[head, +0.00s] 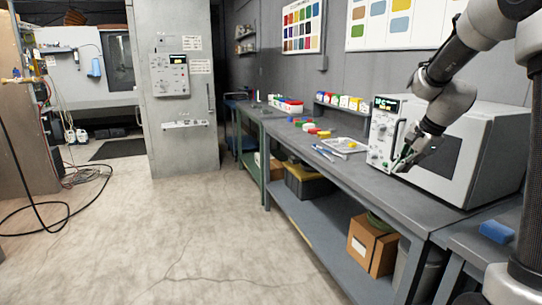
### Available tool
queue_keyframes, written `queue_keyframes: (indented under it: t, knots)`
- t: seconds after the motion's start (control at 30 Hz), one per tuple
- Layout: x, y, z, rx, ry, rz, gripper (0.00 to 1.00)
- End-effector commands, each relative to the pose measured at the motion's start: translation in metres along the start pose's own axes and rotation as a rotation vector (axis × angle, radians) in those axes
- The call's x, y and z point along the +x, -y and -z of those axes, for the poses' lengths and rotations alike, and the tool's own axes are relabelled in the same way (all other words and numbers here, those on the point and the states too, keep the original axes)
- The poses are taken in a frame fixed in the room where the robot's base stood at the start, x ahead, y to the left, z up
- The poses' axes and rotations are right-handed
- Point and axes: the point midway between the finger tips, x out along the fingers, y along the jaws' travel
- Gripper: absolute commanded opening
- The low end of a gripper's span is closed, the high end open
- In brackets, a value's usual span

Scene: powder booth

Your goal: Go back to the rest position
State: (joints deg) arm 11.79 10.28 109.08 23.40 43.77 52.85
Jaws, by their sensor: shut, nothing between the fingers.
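My gripper (403,162) shows in the head view at the right, at the end of my arm, which comes in from the upper right. It is shut and empty. It hangs in front of the white bench oven (484,150), near its control panel and door handle. I cannot tell whether it touches the oven.
The grey workbench (374,187) runs along the right wall, with a white tray (335,148), coloured pieces and several small jars on it. A cardboard box (367,243) stands on its lower shelf. A tall grey cabinet (175,145) stands behind. Concrete floor is clear; cables lie left.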

Motion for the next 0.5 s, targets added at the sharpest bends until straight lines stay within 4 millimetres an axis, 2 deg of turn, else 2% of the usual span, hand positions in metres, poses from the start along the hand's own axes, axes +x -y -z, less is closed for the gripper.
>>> queue_keyframes:
  t: [0.03,0.1,0.2,0.3,0.4,0.5]
  knots:
    - [-0.018,-0.031,-0.015,-0.205,-0.001,-0.048,0.00]
    - [-0.043,-0.077,-0.035,-0.516,0.007,-0.120,0.00]
    - [-0.075,-0.137,-0.057,-0.876,0.022,-0.201,0.00]
    - [-0.100,-0.189,-0.073,-1.141,0.026,-0.256,0.00]
    - [-0.119,-0.231,-0.085,-1.298,0.005,-0.285,0.00]
    - [-0.130,-0.256,-0.093,-1.353,-0.041,-0.275,0.00]
